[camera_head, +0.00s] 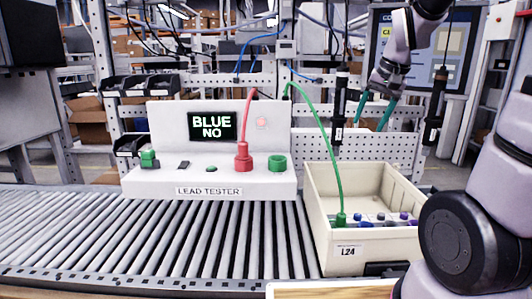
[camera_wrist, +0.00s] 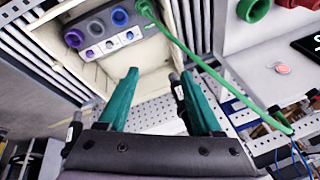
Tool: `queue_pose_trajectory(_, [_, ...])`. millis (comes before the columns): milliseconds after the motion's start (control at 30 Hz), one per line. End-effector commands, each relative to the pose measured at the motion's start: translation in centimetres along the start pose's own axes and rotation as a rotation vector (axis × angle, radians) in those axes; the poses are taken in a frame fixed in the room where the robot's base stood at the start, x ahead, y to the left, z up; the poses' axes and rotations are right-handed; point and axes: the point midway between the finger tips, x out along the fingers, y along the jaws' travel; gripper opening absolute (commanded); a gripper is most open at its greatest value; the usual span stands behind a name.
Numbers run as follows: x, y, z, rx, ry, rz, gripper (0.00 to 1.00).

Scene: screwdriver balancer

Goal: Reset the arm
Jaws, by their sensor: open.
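My gripper (camera_head: 375,112) is raised above and behind the cream bin, at the upper right of the head view. In the wrist view its two green fingers (camera_wrist: 160,98) stand apart with nothing between them. The lead tester (camera_head: 212,182) stands on the roller conveyor, and its screen (camera_head: 212,126) reads "BLUE NO". A red plug (camera_head: 243,157) sits in the tester, with a red lead rising from it. A green lead (camera_head: 325,140) runs from the tester's top to a green plug (camera_head: 341,219) at the bin's terminal block.
The cream bin (camera_head: 348,252), labelled L24, stands on the conveyor (camera_head: 130,240) right of the tester. Its block has several coloured sockets. Two black screwdrivers (camera_head: 339,107) (camera_head: 434,115) hang near my gripper. A perforated panel and a monitor (camera_head: 425,50) stand behind. The left conveyor is clear.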

Motion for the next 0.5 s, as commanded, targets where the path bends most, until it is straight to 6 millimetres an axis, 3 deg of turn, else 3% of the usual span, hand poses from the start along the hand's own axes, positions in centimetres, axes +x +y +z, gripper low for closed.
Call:
queue_pose_trajectory(33, [-1.7, -0.1, 1.0, -0.007, 0.026, -0.020, 0.66])
queue_pose_trajectory(200, [-6.2, 0.0, 4.6, -0.032, 0.096, -0.073, 0.66])
queue_pose_trajectory(333, [-8.7, 0.2, 7.5, -0.052, 0.150, -0.107, 0.66])
queue_pose_trajectory(500, [-10.5, 0.7, 10.2, -0.071, 0.200, -0.132, 0.66])
